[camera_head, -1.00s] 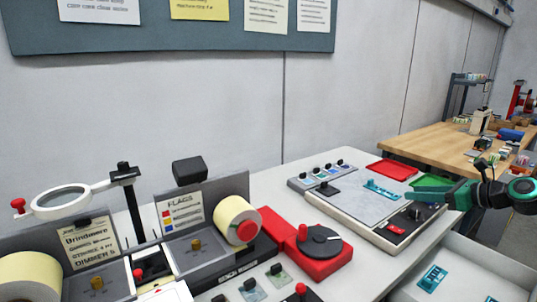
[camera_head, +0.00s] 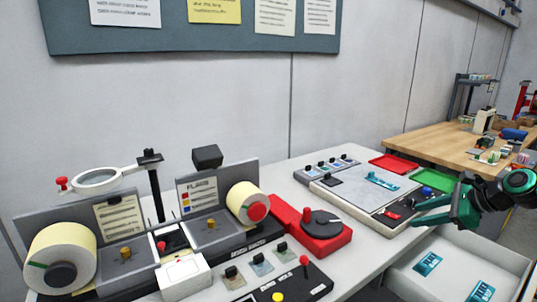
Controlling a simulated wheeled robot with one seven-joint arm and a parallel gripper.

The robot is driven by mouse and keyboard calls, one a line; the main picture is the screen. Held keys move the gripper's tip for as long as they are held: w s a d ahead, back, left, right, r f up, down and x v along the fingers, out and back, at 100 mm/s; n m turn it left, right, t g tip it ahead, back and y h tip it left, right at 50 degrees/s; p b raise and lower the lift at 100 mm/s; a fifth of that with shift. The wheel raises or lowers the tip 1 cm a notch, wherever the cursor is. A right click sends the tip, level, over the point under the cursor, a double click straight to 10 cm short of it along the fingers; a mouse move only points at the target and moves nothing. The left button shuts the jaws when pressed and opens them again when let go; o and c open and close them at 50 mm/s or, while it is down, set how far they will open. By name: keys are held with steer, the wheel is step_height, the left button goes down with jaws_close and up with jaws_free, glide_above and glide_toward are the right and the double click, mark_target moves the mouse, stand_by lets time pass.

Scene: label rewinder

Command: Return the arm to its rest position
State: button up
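My gripper (camera_head: 418,212) is at the right, teal-green with dark arm links behind it. Its two fingers point left with a gap between them, and nothing shows in the gap. In the picture it is in front of the near right corner of the grey-topped console (camera_head: 352,192) and above the open white drawer (camera_head: 400,279). The label rewinder (camera_head: 215,262) stands at the left with a large cream roll (camera_head: 60,258) and a smaller cream roll with a red hub (camera_head: 247,203).
A red base with a dark disc (camera_head: 320,224) stands right of the rewinder. A red tray (camera_head: 393,163) and a green tray (camera_head: 436,180) lie behind the console. Teal labels (camera_head: 428,264) lie in the drawer. A magnifier (camera_head: 97,180) rises at the left. A wooden bench (camera_head: 440,145) is beyond.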

steer(key=s+a+n+g+h, duration=0.1)
steer(key=s+n, duration=0.4)
steer(key=s, duration=0.6)
steer(key=s+a+n+g+h, duration=0.1)
steer(key=s+n+g, duration=0.3)
steer(key=s, duration=0.8)
steer(key=s+a+n+g+h, duration=0.1)
steer(key=s+n+g+h, duration=0.2)
steer(key=s+n, duration=0.5)
steer(key=s, duration=0.4)
steer(key=shift+a+f, duration=0.3)
steer(key=shift+f, duration=0.1)
